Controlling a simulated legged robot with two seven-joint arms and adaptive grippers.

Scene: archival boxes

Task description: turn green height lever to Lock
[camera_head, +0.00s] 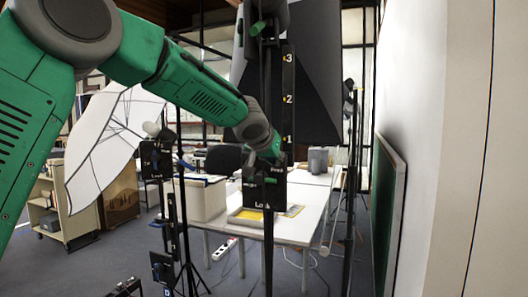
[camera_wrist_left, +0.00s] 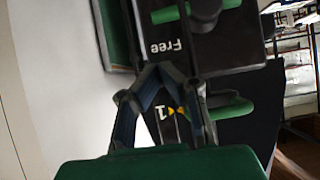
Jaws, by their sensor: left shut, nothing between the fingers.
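A black lever plate (camera_head: 265,192) on the central stand carries the labels Free at its top and Lock at its bottom. In the left wrist view, the plate (camera_wrist_left: 208,50) shows Free, and a green lever (camera_wrist_left: 168,15) with a dark round hub lies at the top edge, partly cut off. My left gripper (camera_head: 276,159) is at the top of the plate in the head view, beside Free. It also shows in the left wrist view (camera_wrist_left: 170,71), shut and empty, its tips close to Free and apart from the green lever. My right gripper is not in view.
A second green bar (camera_wrist_left: 231,107) shows beside the number scale in the wrist view. The scale (camera_head: 288,98) rises above the plate. A white table (camera_head: 290,229) stands behind. Another stand with black plates (camera_head: 158,160) is at left, and a white wall (camera_head: 410,85) is at right.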

